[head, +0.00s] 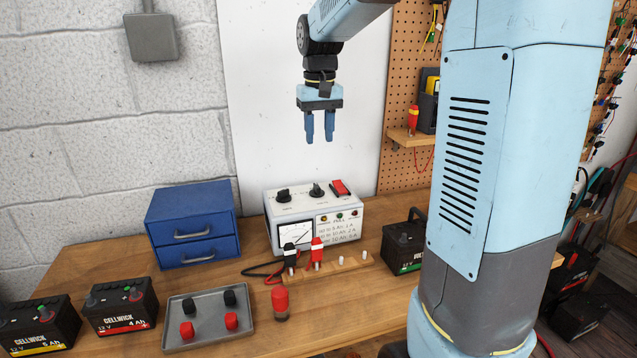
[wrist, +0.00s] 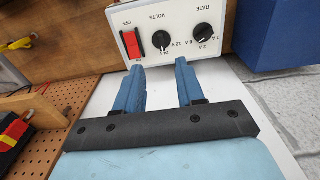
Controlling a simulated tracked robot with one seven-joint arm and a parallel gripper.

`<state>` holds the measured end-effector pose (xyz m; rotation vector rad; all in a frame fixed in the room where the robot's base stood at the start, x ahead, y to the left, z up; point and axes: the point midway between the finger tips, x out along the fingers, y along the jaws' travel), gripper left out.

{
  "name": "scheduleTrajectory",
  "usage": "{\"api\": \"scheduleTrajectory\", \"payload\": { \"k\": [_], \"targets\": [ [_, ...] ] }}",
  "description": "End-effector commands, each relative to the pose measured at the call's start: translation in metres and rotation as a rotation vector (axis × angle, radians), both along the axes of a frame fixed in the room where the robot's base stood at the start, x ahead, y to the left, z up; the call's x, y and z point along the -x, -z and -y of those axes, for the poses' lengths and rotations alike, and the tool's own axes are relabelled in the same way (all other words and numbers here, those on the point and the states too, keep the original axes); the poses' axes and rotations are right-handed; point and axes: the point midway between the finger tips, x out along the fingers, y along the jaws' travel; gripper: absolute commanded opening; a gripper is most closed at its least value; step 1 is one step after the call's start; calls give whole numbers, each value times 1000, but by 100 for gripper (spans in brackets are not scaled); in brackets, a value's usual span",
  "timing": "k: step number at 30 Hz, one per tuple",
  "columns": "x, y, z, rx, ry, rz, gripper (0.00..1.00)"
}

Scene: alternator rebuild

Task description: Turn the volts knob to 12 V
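The white charger box (head: 330,228) stands on the bench. The black volts knob (head: 317,190) is in the middle of its top, between the rate knob (head: 283,195) and the red switch (head: 340,187). In the wrist view, the volts knob (wrist: 161,45) appears upside down, with voltage labels around its edge. I cannot tell for sure which label its pointer faces. My gripper (head: 319,139) is open and empty, pointing down, well above the box. In the wrist view its fingertips (wrist: 159,65) are apart, with the volts knob showing beyond the gap; neither touches it.
Red and black clamps (head: 317,243) stand at the box's front. A blue drawer unit (head: 192,222) is to its left. A tray (head: 255,315) with red and black caps and several batteries (head: 120,306) are nearer. The air around my gripper is clear.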

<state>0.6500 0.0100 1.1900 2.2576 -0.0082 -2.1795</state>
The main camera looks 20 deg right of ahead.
Motion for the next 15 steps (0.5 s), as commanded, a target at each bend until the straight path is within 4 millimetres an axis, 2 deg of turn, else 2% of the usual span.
{"api": "scheduleTrajectory", "payload": {
  "k": [3, 6, 11, 15],
  "targets": [
    [-16, 6, 1, -4, 1, -24, 38],
    [-21, 9, 1, -6, 0, -35, 38],
    [-22, 20, 2, -6, 1, -39, 38],
    [-21, 40, 2, -6, 1, -41, 38]
  ]
}}
